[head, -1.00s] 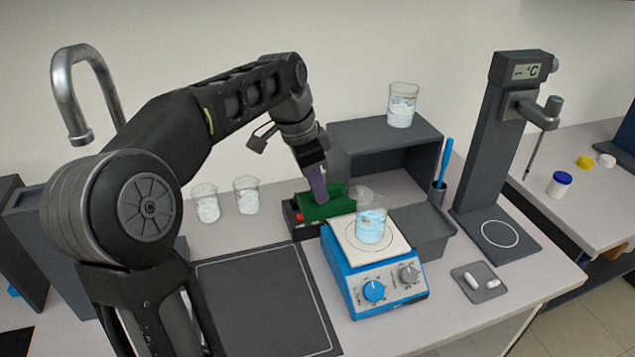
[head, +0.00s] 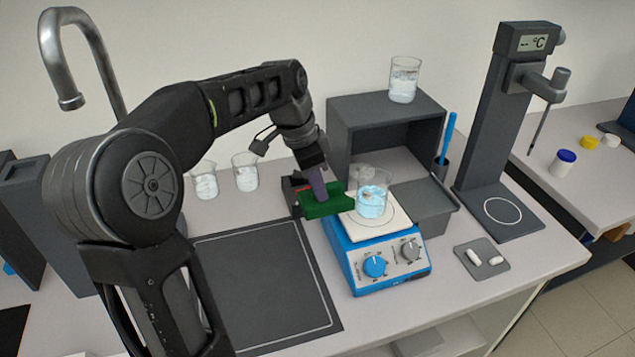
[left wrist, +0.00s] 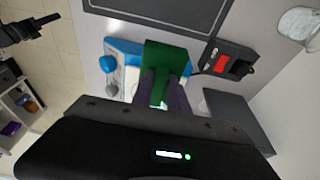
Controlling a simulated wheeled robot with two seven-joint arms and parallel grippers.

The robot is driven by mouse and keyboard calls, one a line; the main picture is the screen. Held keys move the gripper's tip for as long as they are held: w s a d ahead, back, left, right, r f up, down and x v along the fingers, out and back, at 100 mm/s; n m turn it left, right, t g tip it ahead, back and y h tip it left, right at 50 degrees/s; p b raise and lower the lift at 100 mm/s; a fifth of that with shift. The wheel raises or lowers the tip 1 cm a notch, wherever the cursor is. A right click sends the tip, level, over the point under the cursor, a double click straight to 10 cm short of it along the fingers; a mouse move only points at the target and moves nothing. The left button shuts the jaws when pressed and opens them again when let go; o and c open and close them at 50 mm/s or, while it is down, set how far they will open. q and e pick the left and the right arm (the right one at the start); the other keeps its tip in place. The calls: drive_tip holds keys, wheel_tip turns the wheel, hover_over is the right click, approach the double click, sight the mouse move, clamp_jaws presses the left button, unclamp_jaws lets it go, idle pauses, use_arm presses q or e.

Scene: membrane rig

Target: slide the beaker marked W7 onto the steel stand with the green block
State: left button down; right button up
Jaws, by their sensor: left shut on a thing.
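My left gripper (head: 315,178) is shut on the green block (head: 325,203) and holds it at the left edge of the hotplate's white top. The block also shows between the fingers in the left wrist view (left wrist: 165,58). A glass beaker with blue liquid (head: 372,204) stands upright on the hotplate, just right of the block; a small gap or contact between them cannot be told. Another beaker (head: 403,82) stands on the dark box, and two more (head: 204,183) (head: 246,174) stand at the back left. No W7 marking is readable, and I cannot identify the steel stand with certainty.
The blue hotplate (head: 388,266) has two front knobs. The dark box (head: 345,128) is behind; a thermometer column (head: 488,140) stands right. The dark mat (head: 260,285) is bare.

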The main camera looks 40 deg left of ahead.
sight(341, 194)
use_arm(q)
drive_tip(key=shift+s+a+b+x, duration=0.15)
drive_tip(key=shift+b+x, duration=0.35)
drive_tip(key=shift+x, duration=0.25)
drive_tip(key=shift+s+a+b+x, duration=0.1)
drive_tip(key=shift+s+b+x, duration=0.05)
drive_tip(key=shift+b+x, duration=0.5)
drive_tip(key=shift+s+a+b+x, duration=0.1)
drive_tip(key=shift+b+x, duration=0.3)
drive_tip(key=shift+x, duration=0.4)
drive_tip(key=shift+w+d+r+p, duration=0.15)
drive_tip(key=shift+w+d+p, duration=0.1)
drive_tip(key=shift+p, duration=0.1)
drive_tip(key=shift+w, duration=0.1)
drive_tip(key=shift+d, duration=0.1)
drive_tip(key=shift+w+d+p, duration=0.3)
drive_tip(key=shift+w+d, duration=0.25)
drive_tip(key=shift+w, duration=0.25)
drive_tip(key=shift+w+d+p, duration=0.3)
drive_tip(key=shift+w+d, duration=0.25)
drive_tip(key=shift+w, duration=0.3)
drive_tip(key=shift+w+d, duration=0.15)
drive_tip(key=shift+w, duration=0.05)
drive_tip(key=shift+w+d+p, duration=0.45)
drive_tip(key=shift+w+d, duration=0.2)
drive_tip(key=shift+w, duration=0.25)
drive_tip(key=shift+w+d+p, duration=0.45)
drive_tip(key=shift+w+d, duration=0.2)
drive_tip(key=shift+w, duration=0.3)
